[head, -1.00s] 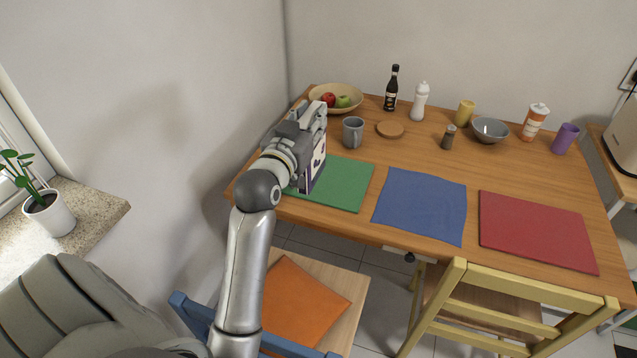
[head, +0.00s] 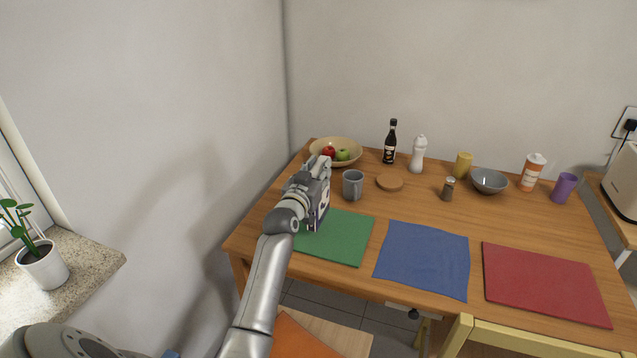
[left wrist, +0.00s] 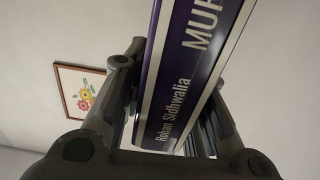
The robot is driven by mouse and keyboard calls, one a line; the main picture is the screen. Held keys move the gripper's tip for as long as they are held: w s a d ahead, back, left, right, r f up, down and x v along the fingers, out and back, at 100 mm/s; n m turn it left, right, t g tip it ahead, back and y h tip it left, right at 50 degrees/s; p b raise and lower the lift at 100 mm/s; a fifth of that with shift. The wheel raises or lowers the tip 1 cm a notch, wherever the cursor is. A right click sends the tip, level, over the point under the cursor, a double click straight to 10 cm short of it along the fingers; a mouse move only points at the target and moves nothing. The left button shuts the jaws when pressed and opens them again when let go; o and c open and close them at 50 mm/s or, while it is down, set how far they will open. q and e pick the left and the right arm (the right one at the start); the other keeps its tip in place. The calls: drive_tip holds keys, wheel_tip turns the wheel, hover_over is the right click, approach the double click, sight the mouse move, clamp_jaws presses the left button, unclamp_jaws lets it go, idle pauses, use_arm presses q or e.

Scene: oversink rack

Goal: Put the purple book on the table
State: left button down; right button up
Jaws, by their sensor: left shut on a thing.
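The purple book (left wrist: 190,60) is upright between the fingers of my left gripper (left wrist: 170,100), its purple spine with white lettering facing the left wrist camera. In the head view the book (head: 323,206) shows as a narrow purple and white strip beside my left gripper (head: 318,172), which is shut on it. The book is over or at the left part of the green mat (head: 345,240); I cannot tell whether it touches. The wooden table (head: 415,209) fills the right of the head view. My right gripper is not in view.
A grey mug (head: 352,185) stands close right of the book, and a fruit bowl (head: 350,150) is behind it. A blue cloth (head: 424,260) and a red mat (head: 545,283) lie along the front. Bottles, a grey bowl (head: 489,181) and cups stand at the back.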

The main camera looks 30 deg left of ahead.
use_arm(q)
drive_tip(key=shift+w+a+f, duration=0.2)
drive_tip(key=shift+w+f, duration=0.15)
wheel_tip(320, 180, down, 3)
drive_tip(key=shift+f, duration=0.1)
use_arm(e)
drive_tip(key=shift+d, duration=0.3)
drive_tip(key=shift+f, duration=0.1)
use_arm(q)
drive_tip(key=c, duration=1.2)
unclamp_jaws()
drive_tip(key=shift+f, duration=0.15)
drive_tip(key=shift+o, duration=0.2)
